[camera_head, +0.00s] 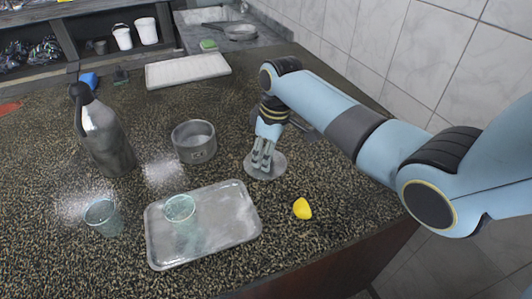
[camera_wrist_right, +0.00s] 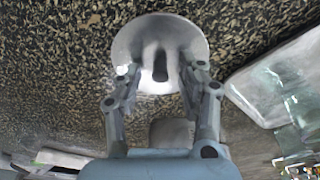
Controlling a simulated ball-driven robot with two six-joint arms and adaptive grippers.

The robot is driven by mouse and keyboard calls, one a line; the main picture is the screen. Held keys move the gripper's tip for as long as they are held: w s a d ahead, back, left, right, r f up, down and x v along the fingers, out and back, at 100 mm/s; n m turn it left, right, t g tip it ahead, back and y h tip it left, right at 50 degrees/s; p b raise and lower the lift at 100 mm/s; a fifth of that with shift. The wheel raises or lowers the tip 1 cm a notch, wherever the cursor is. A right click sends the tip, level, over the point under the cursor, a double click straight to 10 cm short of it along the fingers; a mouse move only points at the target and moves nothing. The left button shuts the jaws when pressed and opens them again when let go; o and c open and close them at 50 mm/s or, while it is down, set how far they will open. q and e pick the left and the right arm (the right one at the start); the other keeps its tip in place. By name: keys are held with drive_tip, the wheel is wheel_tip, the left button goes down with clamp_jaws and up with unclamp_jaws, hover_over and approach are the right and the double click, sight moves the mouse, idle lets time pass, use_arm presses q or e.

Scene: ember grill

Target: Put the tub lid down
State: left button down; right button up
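The tub lid (camera_head: 277,167) is a round grey disc that looks flat on the speckled counter, right of the tub. It also shows in the right wrist view (camera_wrist_right: 160,27), with a dark narrow shape at its middle. My right gripper (camera_head: 262,168) points down over the lid. In the wrist view its fingers (camera_wrist_right: 163,72) stand apart on either side of the dark shape, with a visible gap, so it looks open. The round grey metal tub (camera_head: 195,153) stands open on the counter. My left gripper is not in view.
A metal tray (camera_head: 225,225) carries a glass (camera_head: 180,208); another glass (camera_head: 103,217) stands left of it. A yellow lemon piece (camera_head: 302,208) lies right of the tray. A dark bottle (camera_head: 105,137) and white board (camera_head: 187,69) are farther back. A tiled wall (camera_head: 405,55) bounds the right.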

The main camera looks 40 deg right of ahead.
sight(272, 165)
wheel_tip(272, 165, up, 12)
drive_tip(key=s+d, duration=0.1)
drive_tip(key=shift+s, duration=0.25)
idle(0.6)
